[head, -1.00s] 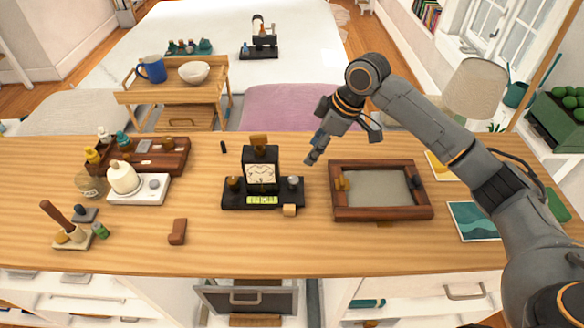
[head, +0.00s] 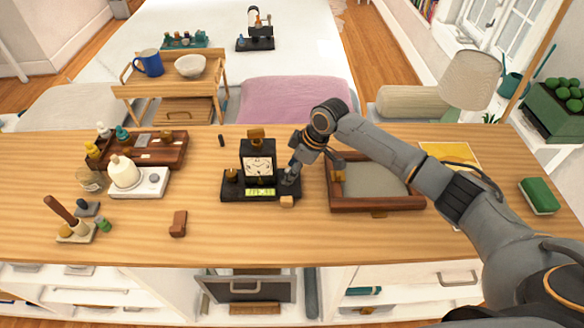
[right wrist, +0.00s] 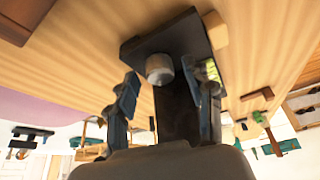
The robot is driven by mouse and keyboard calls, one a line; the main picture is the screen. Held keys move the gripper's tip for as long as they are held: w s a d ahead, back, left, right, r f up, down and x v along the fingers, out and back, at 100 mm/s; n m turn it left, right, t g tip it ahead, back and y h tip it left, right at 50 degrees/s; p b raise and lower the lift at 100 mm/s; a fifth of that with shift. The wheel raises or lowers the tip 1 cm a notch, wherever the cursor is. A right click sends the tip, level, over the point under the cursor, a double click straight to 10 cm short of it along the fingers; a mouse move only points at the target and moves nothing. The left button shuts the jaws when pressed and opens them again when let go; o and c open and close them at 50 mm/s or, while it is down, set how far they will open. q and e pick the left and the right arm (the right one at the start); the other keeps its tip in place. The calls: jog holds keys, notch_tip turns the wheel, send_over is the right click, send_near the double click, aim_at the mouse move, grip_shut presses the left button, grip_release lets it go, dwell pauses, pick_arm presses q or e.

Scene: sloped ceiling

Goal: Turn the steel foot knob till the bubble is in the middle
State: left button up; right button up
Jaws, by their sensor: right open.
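A dark clock-like instrument (head: 257,165) stands on a black base (head: 236,192) in the middle of the table. A yellow-green bubble vial (head: 260,192) lies in the base's front; the bubble's position is too small to tell. A brass knob (head: 232,174) is on the base's left end. My right gripper (head: 291,177) is at the base's right end and mostly hides the steel foot knob there. In the right wrist view the steel knob (right wrist: 160,69) shows between the two spread fingers of my gripper (right wrist: 168,82), with gaps on both sides. My left gripper is out of view.
A wooden-framed tray (head: 378,206) lies just right of the instrument, under my right arm. A small wooden block (head: 287,201) sits at the base's front right corner. A brown block (head: 178,224) lies front left. The table front centre is clear.

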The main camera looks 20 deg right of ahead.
jog(key=shift+c, duration=0.4)
jog(key=shift+s, duration=0.1)
jog(key=c, duration=0.3)
grip_shut()
jog(key=shift+n, duration=0.4)
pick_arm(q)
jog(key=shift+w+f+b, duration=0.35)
pick_arm(e)
jog(key=shift+n+g, duration=0.6)
jog(key=shift+n, duration=0.7)
jog(key=shift+o, duration=1.9)
grip_release()
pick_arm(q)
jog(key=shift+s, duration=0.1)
